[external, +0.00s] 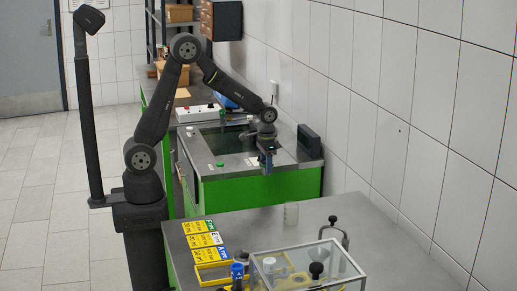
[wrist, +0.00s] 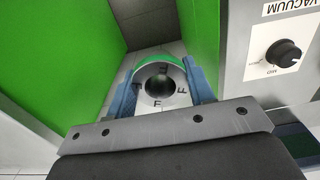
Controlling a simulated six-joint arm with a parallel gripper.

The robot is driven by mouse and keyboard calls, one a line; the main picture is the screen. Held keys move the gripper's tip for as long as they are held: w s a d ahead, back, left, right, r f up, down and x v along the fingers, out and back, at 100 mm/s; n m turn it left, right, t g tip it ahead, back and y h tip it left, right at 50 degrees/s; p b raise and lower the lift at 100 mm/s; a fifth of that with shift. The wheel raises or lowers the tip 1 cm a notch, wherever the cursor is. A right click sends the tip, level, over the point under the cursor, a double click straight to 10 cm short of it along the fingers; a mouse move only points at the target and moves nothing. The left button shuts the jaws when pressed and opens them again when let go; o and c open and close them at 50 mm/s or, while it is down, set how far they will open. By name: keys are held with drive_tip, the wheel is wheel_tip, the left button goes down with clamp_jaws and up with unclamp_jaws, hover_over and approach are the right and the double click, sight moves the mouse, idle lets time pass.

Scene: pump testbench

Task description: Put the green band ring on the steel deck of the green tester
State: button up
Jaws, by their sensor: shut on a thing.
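My gripper (wrist: 160,70) is shut on the green band ring (wrist: 158,58), with a blue finger on each side of it. The ring is a grey ring with a green band, a dark centre and several "F" marks on its face. In the external view my gripper (external: 267,160) is at the front edge of the green tester (external: 235,192), over the right part of its front. The ring cannot be made out there. The tester's steel deck (external: 285,158) surrounds a dark recessed opening. In the wrist view green panels and floor lie beyond the ring.
A grey panel with a black knob (wrist: 283,53) and a "VACUUM" label is close on the right in the wrist view. A dark block (external: 309,142) stands at the deck's right.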

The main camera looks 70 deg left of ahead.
wheel_tip(320, 180, up, 16)
drive_tip(key=d+n, duration=0.2)
drive_tip(key=d, duration=3.6)
drive_tip(key=s+d+n, duration=0.1)
drive_tip(key=s+d, duration=0.8)
drive_tip(key=d, duration=0.3)
drive_tip(key=s+d+n, duration=0.1)
drive_tip(key=s+d, duration=0.9)
drive_tip(key=d, duration=0.3)
drive_tip(key=shift+w+f, duration=0.1)
drive_tip(key=shift+f, duration=6.1)
drive_tip(key=shift+f, duration=0.45)
drive_tip(key=o, duration=1.2)
